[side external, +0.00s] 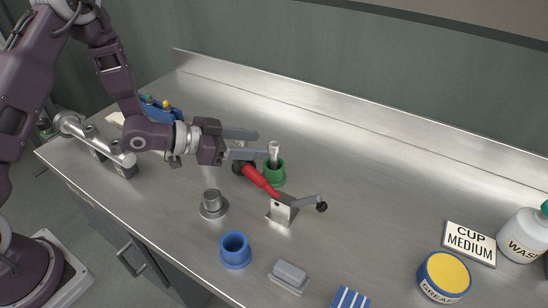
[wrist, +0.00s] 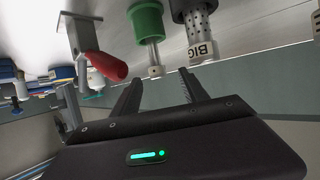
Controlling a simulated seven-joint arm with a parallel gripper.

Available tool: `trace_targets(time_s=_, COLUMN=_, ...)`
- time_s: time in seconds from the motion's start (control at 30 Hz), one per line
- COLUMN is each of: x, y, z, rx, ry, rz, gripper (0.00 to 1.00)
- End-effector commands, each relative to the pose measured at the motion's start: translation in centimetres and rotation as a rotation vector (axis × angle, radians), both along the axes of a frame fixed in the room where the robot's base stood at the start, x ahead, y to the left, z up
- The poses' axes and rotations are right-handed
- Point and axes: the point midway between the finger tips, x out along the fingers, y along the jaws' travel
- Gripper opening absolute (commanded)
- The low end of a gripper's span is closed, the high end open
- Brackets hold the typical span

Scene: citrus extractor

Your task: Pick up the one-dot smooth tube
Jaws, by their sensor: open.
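A smooth metal tube (side external: 274,152) with a pale end stands upright in a green cup (side external: 274,174), just beyond my fingertips. In the wrist view the tube (wrist: 154,55) and green cup (wrist: 146,20) appear upside down; the tube's end lies in line with the gap between my fingers. A small mark shows on that end, but I cannot count dots. My gripper (side external: 258,145) is open and empty, roughly level, and it also shows in the wrist view (wrist: 160,82). The tube stands apart from both fingers.
A perforated tube marked BIG (wrist: 200,32) hangs beside it in the wrist view. A red handle (side external: 261,180) on a metal bracket (side external: 282,211) stands close in front of the green cup. A metal post (side external: 212,204) and blue cup (side external: 235,252) are nearer. The back right counter is clear.

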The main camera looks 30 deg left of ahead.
Motion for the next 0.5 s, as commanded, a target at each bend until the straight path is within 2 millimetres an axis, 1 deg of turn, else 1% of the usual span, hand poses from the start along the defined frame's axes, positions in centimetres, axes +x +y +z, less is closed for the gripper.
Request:
trace_targets(time_s=0.1, x=1.3, y=-1.5, z=-0.7, rx=0.001, ry=-0.002, rz=-0.004, gripper=0.52)
trace_targets(time_s=0.23, x=3.0, y=-3.0, z=-1.6, rx=0.002, ry=-0.001, rz=-0.002, gripper=0.52)
trace_targets(time_s=0.33, x=3.7, y=-3.4, z=-2.0, rx=0.003, ry=0.0, rz=0.0, gripper=0.52)
trace_targets(time_s=0.5, x=3.9, y=-3.5, z=-2.0, rx=0.003, ry=0.0, rz=0.002, gripper=0.52)
